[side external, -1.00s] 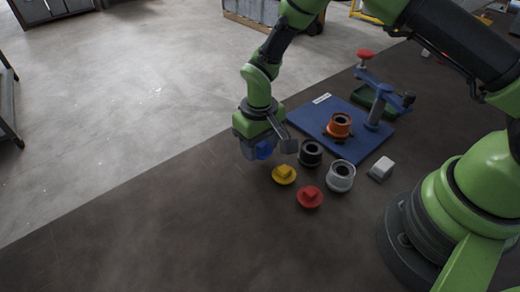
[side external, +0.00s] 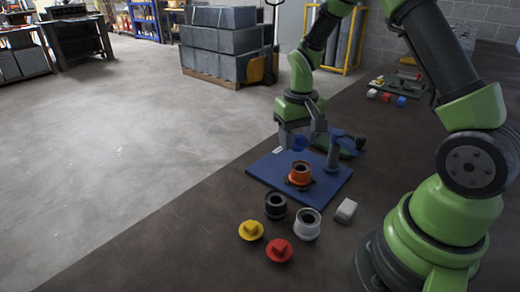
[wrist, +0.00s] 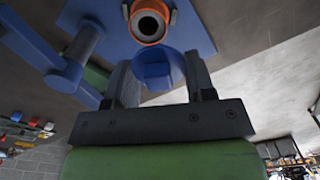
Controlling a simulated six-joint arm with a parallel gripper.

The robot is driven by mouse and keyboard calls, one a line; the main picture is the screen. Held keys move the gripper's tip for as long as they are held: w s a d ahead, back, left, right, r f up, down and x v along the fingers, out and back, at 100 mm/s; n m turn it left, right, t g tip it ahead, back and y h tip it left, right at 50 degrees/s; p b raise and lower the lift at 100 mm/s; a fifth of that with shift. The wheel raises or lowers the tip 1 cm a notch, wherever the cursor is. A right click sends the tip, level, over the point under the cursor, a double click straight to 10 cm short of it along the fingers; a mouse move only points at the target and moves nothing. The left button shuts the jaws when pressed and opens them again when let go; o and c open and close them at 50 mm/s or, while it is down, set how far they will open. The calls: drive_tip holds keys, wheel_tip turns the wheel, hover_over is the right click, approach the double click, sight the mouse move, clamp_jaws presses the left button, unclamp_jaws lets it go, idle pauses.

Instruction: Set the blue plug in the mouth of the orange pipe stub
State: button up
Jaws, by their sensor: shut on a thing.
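The blue plug (side external: 299,143) is held between the fingers of my gripper (side external: 301,134), above the blue base plate. It also shows in the wrist view (wrist: 158,66) as a round disc with a block-shaped grip. The orange pipe stub (side external: 300,171) stands upright on the plate, its dark mouth facing up. The plug is apart from the stub, over its far side in the side view. In the wrist view the plug lies just below the stub (wrist: 148,33), whose mouth shows clear.
A blue clamp post with an arm (side external: 334,155) stands right of the stub on the base plate (side external: 268,176). In front are black (side external: 275,206) and white (side external: 307,226) stubs, yellow (side external: 251,231) and red (side external: 279,250) plugs, and a pale block (side external: 346,210).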

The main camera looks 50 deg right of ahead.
sight(299, 167)
drive_tip(key=shift+s+d+f, duration=0.1)
drive_tip(key=shift+s+d, duration=0.35)
drive_tip(key=shift+d, duration=0.15)
drive_tip(key=shift+f, duration=2.6)
drive_tip(key=o, duration=1)
drive_tip(key=shift+r, duration=3.55)
